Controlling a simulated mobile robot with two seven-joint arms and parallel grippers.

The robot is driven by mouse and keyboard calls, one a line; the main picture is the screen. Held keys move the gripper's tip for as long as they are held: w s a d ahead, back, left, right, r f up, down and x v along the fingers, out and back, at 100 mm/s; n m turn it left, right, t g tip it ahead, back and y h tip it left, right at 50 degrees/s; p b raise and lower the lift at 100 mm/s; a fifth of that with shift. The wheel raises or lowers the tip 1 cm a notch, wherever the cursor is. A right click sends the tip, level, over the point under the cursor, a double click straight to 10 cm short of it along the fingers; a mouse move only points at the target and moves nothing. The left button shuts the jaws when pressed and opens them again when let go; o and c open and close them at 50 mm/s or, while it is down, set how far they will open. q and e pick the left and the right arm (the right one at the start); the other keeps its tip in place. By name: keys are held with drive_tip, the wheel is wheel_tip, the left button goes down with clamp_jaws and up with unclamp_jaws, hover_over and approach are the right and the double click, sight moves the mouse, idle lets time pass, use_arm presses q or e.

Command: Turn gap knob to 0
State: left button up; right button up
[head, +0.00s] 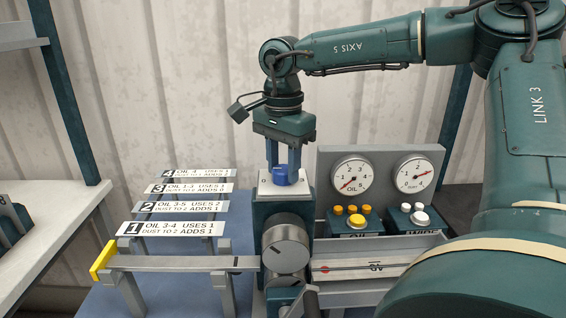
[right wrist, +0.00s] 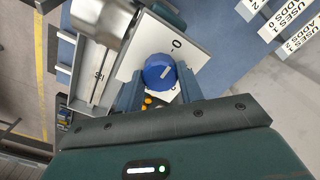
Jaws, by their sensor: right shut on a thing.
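The blue gap knob (head: 281,176) sits on a white plate (head: 265,188) on top of the green machine block. My right gripper (head: 284,183) reaches down from above with its blue fingers on either side of the knob, shut on it. In the right wrist view the knob (right wrist: 160,74) sits between the fingertips. A short white line on its face slants toward the upper right. The white plate there (right wrist: 190,44) carries a "0" mark with a tick above the knob; the fingers and knob partly hide its other marks. My left gripper is not in view.
Two dial gauges (head: 353,176) (head: 415,174) stand right of the knob, above oil and wipe button boxes. A grey roller (head: 286,249) and a bar with a yellow end (head: 102,261) lie in front. Several numbered label racks (head: 170,229) stand at left.

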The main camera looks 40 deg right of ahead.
sight(283, 168)
idle(0.5)
drive_tip(key=o, duration=1)
drive_tip(key=shift+r, duration=0.1)
wheel_tip(283, 168, up, 13)
idle(0.4)
